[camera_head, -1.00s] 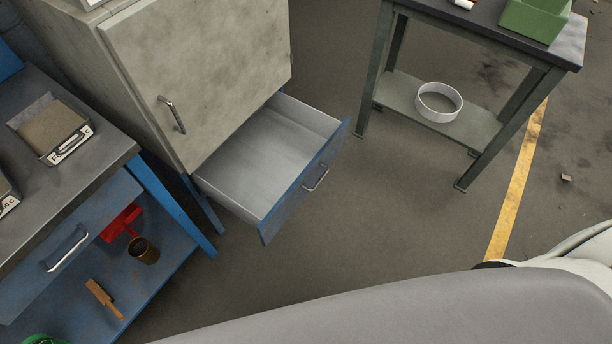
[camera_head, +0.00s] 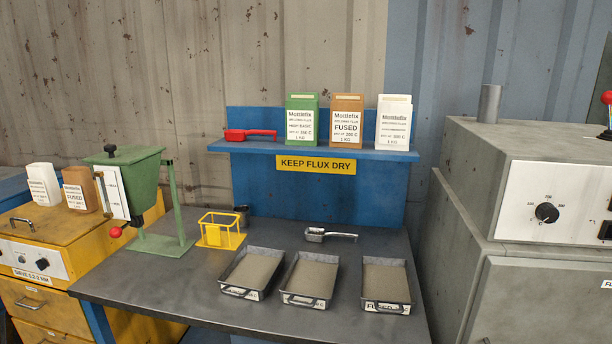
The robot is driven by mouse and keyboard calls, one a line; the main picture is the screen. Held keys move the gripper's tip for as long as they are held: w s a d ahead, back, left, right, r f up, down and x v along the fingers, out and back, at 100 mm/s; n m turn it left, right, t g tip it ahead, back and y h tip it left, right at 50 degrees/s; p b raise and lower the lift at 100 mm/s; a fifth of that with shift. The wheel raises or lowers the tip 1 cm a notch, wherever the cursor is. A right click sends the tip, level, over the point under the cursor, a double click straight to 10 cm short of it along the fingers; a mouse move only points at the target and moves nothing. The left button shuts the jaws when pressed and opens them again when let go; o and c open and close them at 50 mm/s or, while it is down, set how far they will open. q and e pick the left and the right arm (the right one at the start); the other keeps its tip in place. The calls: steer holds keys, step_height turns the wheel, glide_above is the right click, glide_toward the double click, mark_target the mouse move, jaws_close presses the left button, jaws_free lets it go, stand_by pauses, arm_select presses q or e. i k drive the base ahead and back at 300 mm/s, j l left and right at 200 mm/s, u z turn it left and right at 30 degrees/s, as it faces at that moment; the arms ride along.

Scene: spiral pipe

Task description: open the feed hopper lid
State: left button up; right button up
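The green feed hopper (camera_head: 142,184) stands at the left of the dark workbench on a green stand (camera_head: 174,210). Its lid (camera_head: 112,155) lies flat over the top and looks shut, with a black knob (camera_head: 110,149) on it. A white label plate and a red ball handle (camera_head: 116,232) show on its front left side. Neither of my grippers is in view, so their state is hidden.
A yellow wire holder (camera_head: 220,232) stands right of the hopper. Trays of powder (camera_head: 252,272) and a metal scoop (camera_head: 330,235) lie on the workbench (camera_head: 205,290). A blue shelf (camera_head: 310,152) behind holds a red scoop and flux boxes. A grey oven (camera_head: 560,190) stands at right.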

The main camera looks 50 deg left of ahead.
mark_target(125, 155)
steer(key=u, duration=2.6)
steer(key=i+j, duration=0.65)
steer(key=i+z, duration=0.05)
steer(key=i, duration=0.05)
